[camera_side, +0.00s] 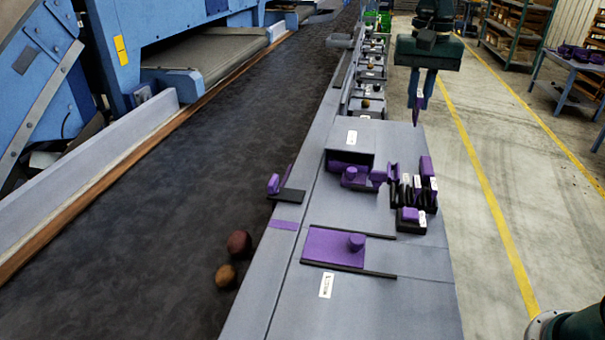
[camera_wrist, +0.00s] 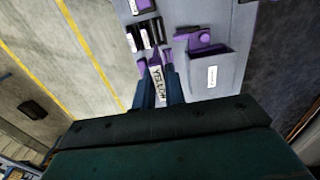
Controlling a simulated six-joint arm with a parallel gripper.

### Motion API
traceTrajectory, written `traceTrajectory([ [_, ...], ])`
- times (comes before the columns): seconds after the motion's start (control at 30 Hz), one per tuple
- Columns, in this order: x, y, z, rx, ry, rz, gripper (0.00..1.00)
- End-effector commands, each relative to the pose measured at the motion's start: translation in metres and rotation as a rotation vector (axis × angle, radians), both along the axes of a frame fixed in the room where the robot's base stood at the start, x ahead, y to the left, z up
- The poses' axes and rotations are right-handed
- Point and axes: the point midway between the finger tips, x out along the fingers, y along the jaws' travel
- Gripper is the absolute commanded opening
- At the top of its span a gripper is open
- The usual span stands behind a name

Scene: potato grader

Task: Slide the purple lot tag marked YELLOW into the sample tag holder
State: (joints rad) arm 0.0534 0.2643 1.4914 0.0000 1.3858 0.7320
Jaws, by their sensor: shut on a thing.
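My gripper (camera_side: 419,101) is shut on a purple lot tag (camera_side: 416,116) and holds it in the air, hanging down beyond the far right corner of the grey bench. In the wrist view the tag's white face (camera_wrist: 158,82) reads YELLOW between the blue fingers. A black rack (camera_side: 411,222) with several purple, white-labelled tags stands at the bench's right edge, nearer the side camera. A small purple upright piece (camera_side: 393,172) stands left of the rack. I cannot tell for sure which fitting is the sample tag holder.
An open grey box (camera_side: 351,139) with a white label stands left of the rack. A purple plate with a knob (camera_side: 335,246) lies nearer the camera. Two potatoes (camera_side: 238,243) lie on the dark belt (camera_side: 180,170). Open floor is to the right.

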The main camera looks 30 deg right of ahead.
Motion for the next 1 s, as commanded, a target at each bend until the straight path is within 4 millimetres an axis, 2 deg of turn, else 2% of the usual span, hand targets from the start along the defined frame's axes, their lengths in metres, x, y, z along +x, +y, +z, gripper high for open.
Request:
traceTrajectory([
  [0.27,0.001,0.0,-0.001,0.0,0.0,0.0,0.0],
  [0.47,0.01,-0.007,-0.014,0.0,0.003,-0.002,0.0],
  [1.0,0.064,-0.051,-0.108,0.0,0.003,-0.001,0.0],
])
